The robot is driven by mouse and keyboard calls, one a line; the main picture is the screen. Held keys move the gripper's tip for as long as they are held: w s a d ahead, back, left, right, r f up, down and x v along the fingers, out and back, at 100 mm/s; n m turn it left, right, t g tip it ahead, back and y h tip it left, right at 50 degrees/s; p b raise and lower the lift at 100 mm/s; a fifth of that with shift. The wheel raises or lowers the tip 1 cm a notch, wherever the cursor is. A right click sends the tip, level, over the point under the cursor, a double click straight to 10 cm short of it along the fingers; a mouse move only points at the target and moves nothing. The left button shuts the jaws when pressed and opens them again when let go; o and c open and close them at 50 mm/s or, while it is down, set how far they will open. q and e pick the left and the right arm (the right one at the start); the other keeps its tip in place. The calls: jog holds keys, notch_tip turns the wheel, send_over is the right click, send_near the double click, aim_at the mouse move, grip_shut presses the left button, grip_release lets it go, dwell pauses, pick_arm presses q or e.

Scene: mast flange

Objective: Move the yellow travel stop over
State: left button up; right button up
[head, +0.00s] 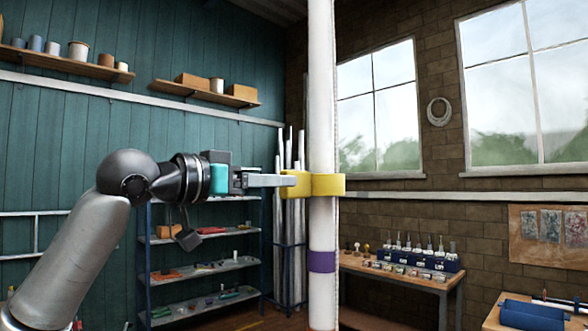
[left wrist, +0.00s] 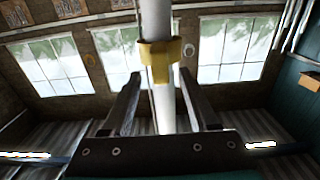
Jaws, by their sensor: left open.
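The yellow travel stop (head: 328,184) is a collar around the white vertical mast (head: 321,90), with a yellow tab sticking out to the left. It also shows in the left wrist view (left wrist: 160,52), with its tab (left wrist: 160,72) pointing toward the camera. My left gripper (head: 290,181) comes in from the left at the height of the collar, its fingertips at the tab. In the left wrist view the two fingers (left wrist: 157,88) stand apart on either side of the tab. I cannot tell whether they touch it. My right gripper is not in view.
A purple band (head: 322,262) circles the mast below the collar. A workbench (head: 400,272) with small tools stands behind to the right. A metal shelf (head: 205,268) stands behind to the left. The space around the mast looks clear.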

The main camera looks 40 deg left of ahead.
pick_arm(q)
jog(key=w+p, duration=0.1)
jog(key=w, duration=0.1)
jog(key=w+p, duration=0.1)
jog(key=w, duration=0.1)
jog(key=shift+d+r, duration=0.15)
jog(key=shift+w+d+p, duration=0.1)
jog(key=shift+w+p, duration=0.25)
jog(key=shift+w, duration=0.4)
jog(key=shift+c, duration=0.2)
grip_shut()
dwell(0.5)
